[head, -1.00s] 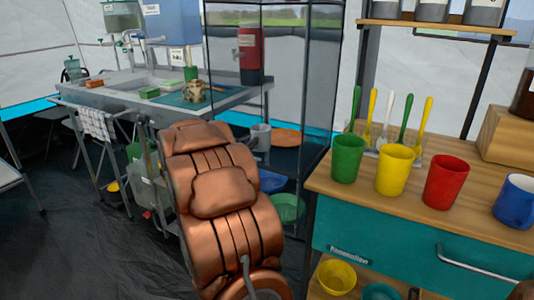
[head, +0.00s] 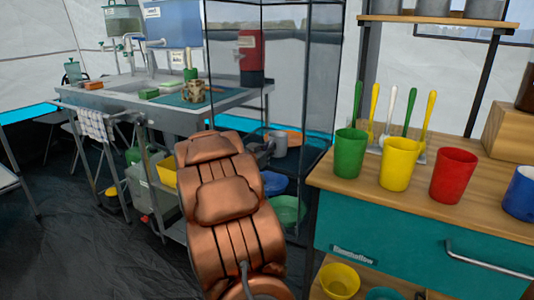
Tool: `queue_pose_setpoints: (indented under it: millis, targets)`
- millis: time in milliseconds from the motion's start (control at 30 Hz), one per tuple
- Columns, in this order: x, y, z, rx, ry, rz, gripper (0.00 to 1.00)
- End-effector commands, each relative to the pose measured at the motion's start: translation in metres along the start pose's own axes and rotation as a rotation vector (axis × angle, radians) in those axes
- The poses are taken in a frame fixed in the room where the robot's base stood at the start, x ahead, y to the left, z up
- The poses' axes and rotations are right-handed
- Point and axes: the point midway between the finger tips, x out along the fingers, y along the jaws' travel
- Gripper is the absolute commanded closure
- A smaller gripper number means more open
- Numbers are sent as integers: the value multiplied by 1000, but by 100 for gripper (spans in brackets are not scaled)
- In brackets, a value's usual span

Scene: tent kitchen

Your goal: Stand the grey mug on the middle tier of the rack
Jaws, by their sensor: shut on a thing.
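The grey mug (head: 280,144) looks upright at the far end of my copper-coloured arm in the head view. My gripper (head: 267,148) is shut on it; the arm hides much of the gripper. The rack (head: 323,165) is a tall, dark-framed mesh stand left of the wooden counter. An orange plate (head: 295,138) shows behind the mug at the rack. A blue bowl (head: 275,183) and a green bowl (head: 289,211) show lower down, partly hidden by my arm. I cannot tell whether the mug touches a tier.
The wooden counter (head: 330,177) stands right of the rack and holds a green cup (head: 350,153), a yellow cup (head: 398,163), a red cup (head: 453,176) and a blue mug (head: 521,193). A metal sink table (head: 100,97) stands at the left. Dark floor is clear at lower left.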

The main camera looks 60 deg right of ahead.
Motion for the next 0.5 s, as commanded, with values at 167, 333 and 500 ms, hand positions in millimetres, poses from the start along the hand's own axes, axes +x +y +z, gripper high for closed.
queue_pose_setpoints:
  millis: [167,333,500]
  targets:
    - [0,0,-2,2,1,0,100]
    - [0,0,1,2,1,0,89]
    - [0,0,0,2,1,0,71]
